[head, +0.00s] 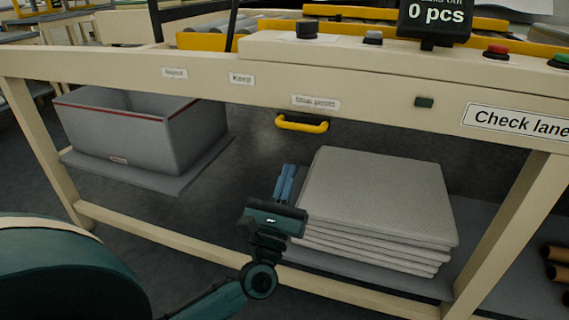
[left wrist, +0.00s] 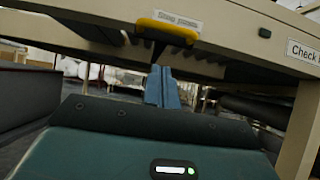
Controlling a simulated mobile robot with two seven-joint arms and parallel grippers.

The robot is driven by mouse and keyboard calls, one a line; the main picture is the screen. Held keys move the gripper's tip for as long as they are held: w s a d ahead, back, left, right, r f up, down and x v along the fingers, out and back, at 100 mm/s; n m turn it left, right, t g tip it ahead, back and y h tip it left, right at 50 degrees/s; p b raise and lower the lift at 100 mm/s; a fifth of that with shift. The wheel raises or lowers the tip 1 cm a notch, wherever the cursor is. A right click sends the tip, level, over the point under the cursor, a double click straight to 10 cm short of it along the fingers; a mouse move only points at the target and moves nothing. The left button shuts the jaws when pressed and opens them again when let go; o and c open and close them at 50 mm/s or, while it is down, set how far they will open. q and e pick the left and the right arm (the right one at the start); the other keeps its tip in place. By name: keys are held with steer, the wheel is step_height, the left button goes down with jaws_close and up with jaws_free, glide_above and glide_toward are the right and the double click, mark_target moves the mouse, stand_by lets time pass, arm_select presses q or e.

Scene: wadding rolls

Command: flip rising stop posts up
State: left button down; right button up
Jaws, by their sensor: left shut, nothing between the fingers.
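A yellow handle (head: 302,123) hangs under the front beam, below a small label that seems to read "Stop posts" (head: 316,102). The handle also shows in the left wrist view (left wrist: 167,30), above and ahead of the fingers. My left gripper (head: 285,180) is below the handle and apart from it, its blue fingers pointing up. The fingers are shut and empty; they also show in the left wrist view (left wrist: 162,86). I cannot make out any stop posts on the lane. My right gripper is not in view.
A stack of grey padded sheets (head: 375,200) lies on the low shelf right of my gripper. A grey bin (head: 150,128) stands at the left. The cream front beam (head: 210,85) crosses above, with buttons and a "0 pcs" display (head: 436,18) on top.

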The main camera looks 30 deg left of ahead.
arm_select(q)
steer(key=v, duration=0.7)
steer(key=shift+d, duration=0.15)
